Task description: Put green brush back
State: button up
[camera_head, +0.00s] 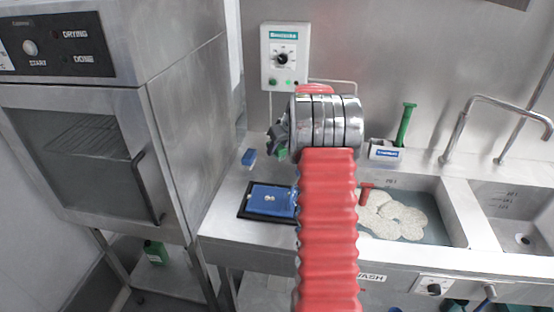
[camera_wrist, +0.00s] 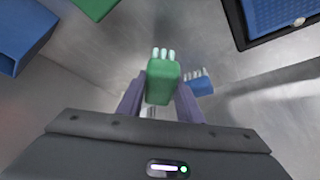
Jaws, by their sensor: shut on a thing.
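A green brush (camera_wrist: 162,82) with pale bristle tufts sits between the two fingers of my gripper (camera_wrist: 159,98) in the wrist view. My gripper is shut on it, and the bristle end points away from the wrist. In the head view my gripper (camera_head: 280,137) is mostly hidden by my own wrist, above the left part of the counter. A small bit of green (camera_head: 282,153) shows just below it. A blue brush (camera_wrist: 200,84) with pale bristles appears just right of the green brush in the wrist view, lower down.
A blue holder (camera_wrist: 20,40) and a green block (camera_wrist: 95,6) show at the wrist view's upper left. A blue mat in a black tray (camera_head: 271,200) lies on the counter. A white labelled box (camera_head: 384,150) and green handle (camera_head: 405,125) stand behind the sink.

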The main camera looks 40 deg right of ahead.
aim_at(277, 158)
jog(key=shift+f, duration=2.45)
jog(key=shift+f, duration=0.1)
jog(key=o, duration=1.1)
jog(key=v, duration=1.2)
